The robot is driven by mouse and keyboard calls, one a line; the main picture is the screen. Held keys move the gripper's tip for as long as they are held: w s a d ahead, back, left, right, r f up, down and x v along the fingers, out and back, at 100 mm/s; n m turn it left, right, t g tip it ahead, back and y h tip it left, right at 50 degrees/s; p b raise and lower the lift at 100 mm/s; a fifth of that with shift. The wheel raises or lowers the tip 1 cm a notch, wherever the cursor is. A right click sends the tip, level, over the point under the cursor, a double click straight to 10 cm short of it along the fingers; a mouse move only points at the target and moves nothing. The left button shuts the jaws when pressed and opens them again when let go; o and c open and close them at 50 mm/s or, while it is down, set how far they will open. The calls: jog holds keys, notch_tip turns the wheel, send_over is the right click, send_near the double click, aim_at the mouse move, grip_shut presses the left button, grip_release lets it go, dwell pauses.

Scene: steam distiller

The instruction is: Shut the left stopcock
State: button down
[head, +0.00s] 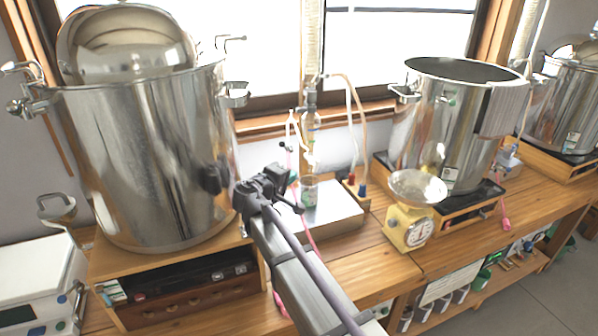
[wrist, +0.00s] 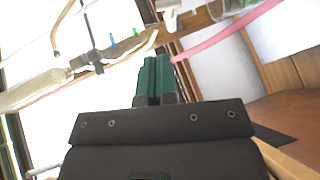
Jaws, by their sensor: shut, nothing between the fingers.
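My gripper shows in the wrist view (wrist: 155,62) with its two green fingers pressed together and nothing between them. In the head view its dark body is in front of the large left pot, and I cannot make out the fingertips. In the wrist view a small blue lever (wrist: 112,42) and a small green lever (wrist: 137,32) stand beyond the fingers, up and left, apart from them. They may be the stopcock handles; I cannot tell which is the left stopcock or how far it is turned. The glass column (head: 311,122) stands behind my gripper in the head view.
The large steel pot (head: 140,150) is close on the left. A steel box (head: 325,212) stands below the glass column. A yellow scale (head: 408,228) and a second pot (head: 440,120) are to the right. A pink hose (wrist: 225,38) passes near the fingers.

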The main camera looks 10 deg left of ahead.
aim_at(316, 162)
jog(key=b+x, duration=0.2)
jog(key=x, duration=1.1)
jog(key=shift+d, duration=0.1)
jog(key=shift+s, duration=0.1)
jog(key=shift+r, duration=0.1)
